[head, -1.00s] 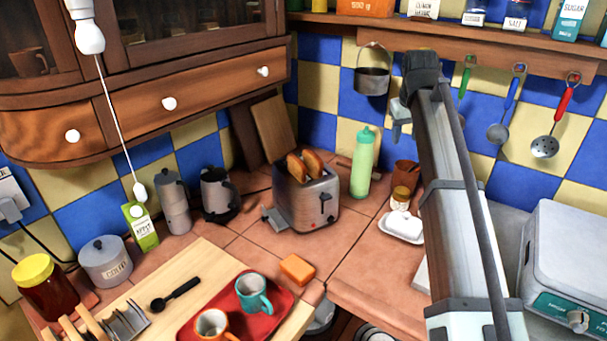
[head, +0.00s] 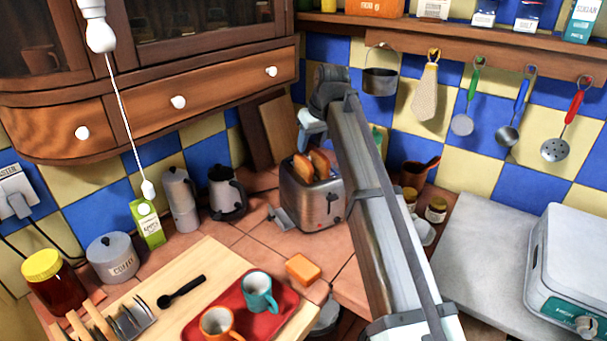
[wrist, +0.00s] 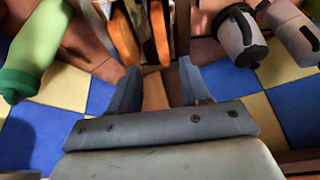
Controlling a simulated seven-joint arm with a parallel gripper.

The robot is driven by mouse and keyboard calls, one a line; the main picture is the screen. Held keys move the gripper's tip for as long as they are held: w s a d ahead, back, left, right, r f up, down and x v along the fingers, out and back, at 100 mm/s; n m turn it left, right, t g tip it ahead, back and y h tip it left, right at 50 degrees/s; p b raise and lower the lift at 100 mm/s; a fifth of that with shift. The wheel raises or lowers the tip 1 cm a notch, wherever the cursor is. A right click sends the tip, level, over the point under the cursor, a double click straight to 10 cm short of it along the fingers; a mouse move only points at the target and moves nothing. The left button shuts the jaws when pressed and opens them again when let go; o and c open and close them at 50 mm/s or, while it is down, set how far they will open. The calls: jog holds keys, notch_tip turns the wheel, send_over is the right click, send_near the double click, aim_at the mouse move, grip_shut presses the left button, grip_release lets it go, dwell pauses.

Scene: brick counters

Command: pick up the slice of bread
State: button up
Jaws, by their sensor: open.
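Two browned slices of bread, one on the left (head: 302,167) and one on the right (head: 320,160), stick up from the slots of the metal toaster (head: 318,205). In the wrist view the slices (wrist: 125,38) (wrist: 160,32) show on edge at the top, beyond my fingers. My gripper (head: 308,140) is above the toaster in the head view, apart from the bread. In the wrist view my gripper (wrist: 157,82) is open, with nothing between its fingers. The lower part of each slice is hidden in the toaster.
A green bottle (wrist: 35,45) stands on one side of the toaster, and a kettle (head: 226,193) and moka pot (head: 180,200) on the other. A red tray (head: 285,318) with cups lies in front. The tiled wall is close behind.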

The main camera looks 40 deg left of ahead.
aim_at(304, 159)
jog(key=shift+x, duration=1.45)
jog(key=shift+s+x, duration=0.15)
jog(key=shift+x, duration=1.15)
jog(key=shift+s+x, duration=0.1)
jog(key=shift+x, duration=1.2)
jog(key=shift+a, duration=0.1)
jog(key=shift+c, duration=0.4)
grip_shut()
